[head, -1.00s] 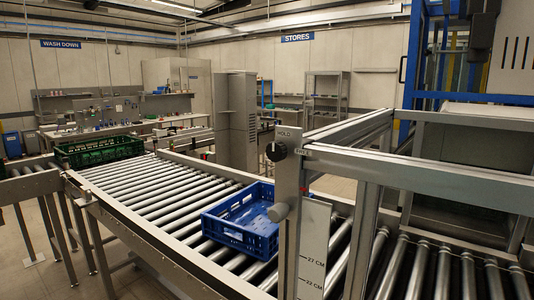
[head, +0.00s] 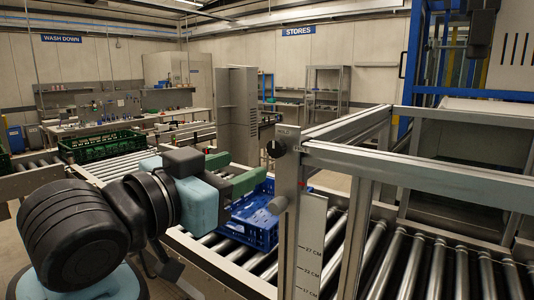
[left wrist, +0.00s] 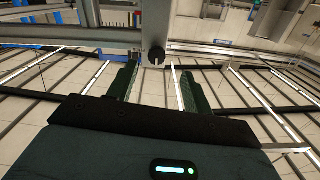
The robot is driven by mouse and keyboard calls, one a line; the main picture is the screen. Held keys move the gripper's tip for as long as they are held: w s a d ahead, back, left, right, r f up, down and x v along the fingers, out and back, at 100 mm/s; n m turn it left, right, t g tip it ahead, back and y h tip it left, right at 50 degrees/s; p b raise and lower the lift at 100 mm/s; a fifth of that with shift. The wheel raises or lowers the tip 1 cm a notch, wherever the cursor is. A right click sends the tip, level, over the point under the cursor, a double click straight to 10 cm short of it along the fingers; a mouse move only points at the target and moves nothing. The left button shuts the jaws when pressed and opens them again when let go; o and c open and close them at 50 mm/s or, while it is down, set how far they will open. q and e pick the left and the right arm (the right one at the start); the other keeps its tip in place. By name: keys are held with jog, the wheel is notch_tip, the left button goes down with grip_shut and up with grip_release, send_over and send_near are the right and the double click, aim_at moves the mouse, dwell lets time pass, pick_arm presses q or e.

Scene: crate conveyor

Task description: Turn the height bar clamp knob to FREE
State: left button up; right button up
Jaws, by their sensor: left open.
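The black clamp knob (head: 276,148) sits on the upright grey post (head: 286,230), just below the HOLD label. A FREE label is partly visible to its right. A pale mark shows on the knob, but I cannot tell its exact setting. In the left wrist view the knob (left wrist: 156,55) shows ahead, between the fingertips in the picture. My left gripper (head: 244,166) is open and empty, to the left of the knob and apart from it. It also shows in the left wrist view (left wrist: 160,70). My right gripper is out of view.
A grey bar frame (head: 420,172) extends right from the post. A green crate (head: 102,146) stands far left.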

aim_at(273, 150)
pick_arm(q)
jog(key=shift+r+x, duration=0.2)
jog(key=shift+x, duration=1.7)
jog(key=shift+r+x, duration=0.2)
jog(key=shift+x, duration=1.7)
jog(key=shift+s+d, duration=0.1)
jog(key=c, duration=1)
